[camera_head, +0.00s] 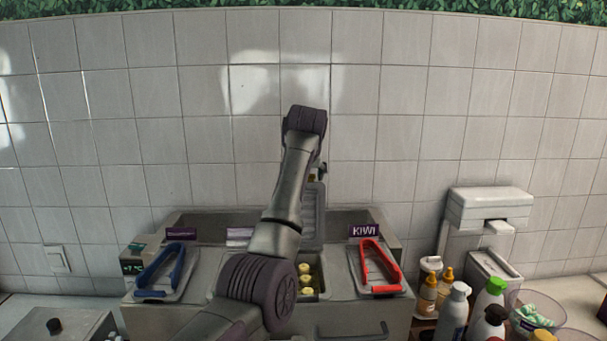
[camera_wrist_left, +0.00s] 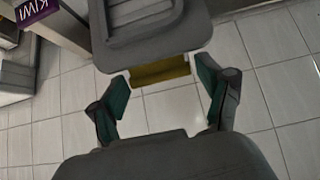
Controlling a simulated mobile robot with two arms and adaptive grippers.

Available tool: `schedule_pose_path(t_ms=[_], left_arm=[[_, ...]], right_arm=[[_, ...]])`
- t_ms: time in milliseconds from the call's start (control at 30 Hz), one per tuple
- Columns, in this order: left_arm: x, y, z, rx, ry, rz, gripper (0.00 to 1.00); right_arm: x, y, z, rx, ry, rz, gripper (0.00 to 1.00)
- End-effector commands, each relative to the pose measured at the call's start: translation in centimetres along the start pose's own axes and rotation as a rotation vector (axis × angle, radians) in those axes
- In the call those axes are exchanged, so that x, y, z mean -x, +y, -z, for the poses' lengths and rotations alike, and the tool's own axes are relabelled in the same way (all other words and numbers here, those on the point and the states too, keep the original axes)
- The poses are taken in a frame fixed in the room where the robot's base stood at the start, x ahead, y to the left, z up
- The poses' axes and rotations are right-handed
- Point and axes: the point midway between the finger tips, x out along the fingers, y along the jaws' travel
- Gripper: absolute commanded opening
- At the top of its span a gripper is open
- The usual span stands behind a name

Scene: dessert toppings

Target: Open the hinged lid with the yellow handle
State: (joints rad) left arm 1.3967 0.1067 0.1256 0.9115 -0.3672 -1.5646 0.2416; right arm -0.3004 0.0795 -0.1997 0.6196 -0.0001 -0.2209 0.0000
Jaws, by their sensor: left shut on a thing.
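The grey lid (camera_head: 315,222) with the yellow handle stands raised, nearly upright, at the back of the middle compartment. My left arm partly hides it in the head view. The left wrist view shows the lid's ribbed underside or top (camera_wrist_left: 150,30) and its yellow handle (camera_wrist_left: 158,73) at the edge. In the head view the gripper is mostly hidden behind my arm. Below the lid, the compartment shows pale yellow pieces (camera_head: 306,280). My right gripper is not in view.
A closed lid with a blue handle (camera_head: 160,268) lies left, and one with a red handle (camera_head: 378,268) lies right by the KIWI sign (camera_head: 364,230). Several bottles (camera_head: 455,310) and a glass bowl (camera_head: 535,312) stand at right. The tiled wall (camera_head: 420,120) is behind.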

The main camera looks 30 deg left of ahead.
Motion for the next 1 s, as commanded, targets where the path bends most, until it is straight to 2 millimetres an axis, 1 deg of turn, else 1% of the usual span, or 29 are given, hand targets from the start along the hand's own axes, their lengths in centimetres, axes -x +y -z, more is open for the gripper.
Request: schedule_pose_path(t_ms=[33,433,467,500,567,867,1000], left_arm=[[0.28,0.03,0.28,0.001,0.003,-0.003,0.15],[0.25,0.04,0.21,0.001,-0.003,-0.003,0.15],[0.24,0.04,0.2,0.001,-0.003,-0.003,0.83],[0.23,0.04,0.19,0.001,-0.003,-0.003,0.9],[0.2,0.04,0.15,0.001,-0.004,-0.002,0.99],[0.04,0.03,0.01,0.0,-0.007,-0.001,1.0],[0.61,0.05,0.05,0.0,-0.006,-0.001,1.0]], right_arm=[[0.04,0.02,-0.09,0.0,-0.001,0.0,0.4],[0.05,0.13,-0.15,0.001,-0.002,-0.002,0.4],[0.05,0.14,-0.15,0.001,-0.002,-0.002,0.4],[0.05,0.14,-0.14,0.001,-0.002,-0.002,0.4],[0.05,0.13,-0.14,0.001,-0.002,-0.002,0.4],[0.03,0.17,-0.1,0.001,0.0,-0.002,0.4],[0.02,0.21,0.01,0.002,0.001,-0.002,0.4]])
